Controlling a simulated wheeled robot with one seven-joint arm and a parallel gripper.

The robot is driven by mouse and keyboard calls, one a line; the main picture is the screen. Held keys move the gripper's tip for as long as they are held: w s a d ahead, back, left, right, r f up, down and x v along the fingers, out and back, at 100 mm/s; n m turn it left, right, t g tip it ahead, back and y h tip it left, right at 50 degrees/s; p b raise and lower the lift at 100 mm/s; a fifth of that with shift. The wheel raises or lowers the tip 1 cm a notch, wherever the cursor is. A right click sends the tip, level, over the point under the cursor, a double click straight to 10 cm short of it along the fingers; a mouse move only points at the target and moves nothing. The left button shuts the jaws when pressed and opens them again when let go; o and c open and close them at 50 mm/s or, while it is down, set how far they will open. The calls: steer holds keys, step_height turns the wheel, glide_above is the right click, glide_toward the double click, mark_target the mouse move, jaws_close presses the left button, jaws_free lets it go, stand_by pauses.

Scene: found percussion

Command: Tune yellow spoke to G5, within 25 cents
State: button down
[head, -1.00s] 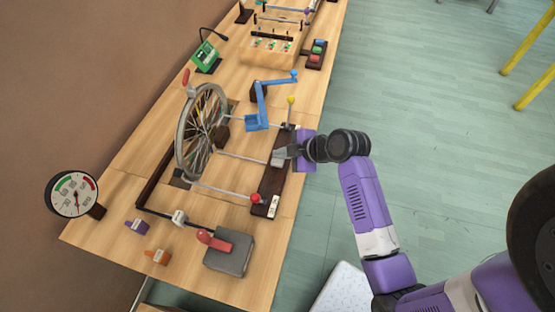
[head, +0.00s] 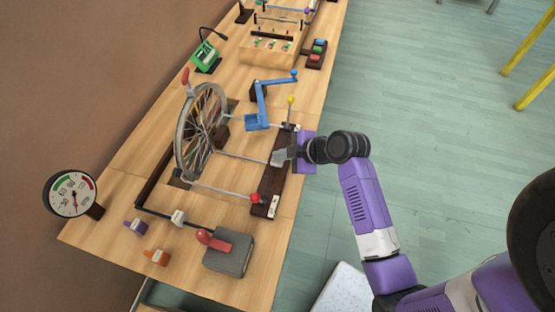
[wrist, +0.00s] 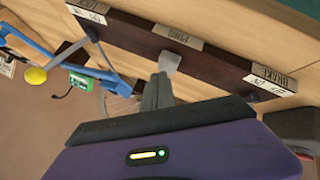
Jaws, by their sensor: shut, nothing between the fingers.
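A spoked wheel (head: 181,150) stands upright on the wooden bench in the head view. Its spokes are thin; I cannot pick out the yellow one with certainty. Rods run from the wheel to a dark wooden board (head: 266,185), one with a red knob (head: 255,197). My gripper (head: 281,156) is at the board's middle, by the end of the middle rod. In the wrist view my gripper (wrist: 158,92) is shut and empty, its tips close to a grey end piece (wrist: 169,62) in front of the board. I cannot tell whether they touch.
A round dial (head: 70,194) stands at the left bench edge. A blue crank (head: 262,105) and a yellow knob (head: 291,99) stand behind my gripper. A grey box (head: 228,256) with a red handle and orange (head: 157,257) and purple (head: 135,226) pieces are in front. Open floor lies right.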

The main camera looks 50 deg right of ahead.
mark_target(280, 162)
steer(key=shift+f+b, duration=0.4)
steer(key=shift+f, duration=0.2)
stand_by(0.6)
steer(key=shift+r, duration=0.15)
steer(key=shift+r+p, duration=0.8)
steer(key=shift+r, duration=0.05)
steer(key=shift+r, duration=0.1)
step_height(280, 162, up, 5)
steer(key=p, duration=0.4)
stand_by(3.0)
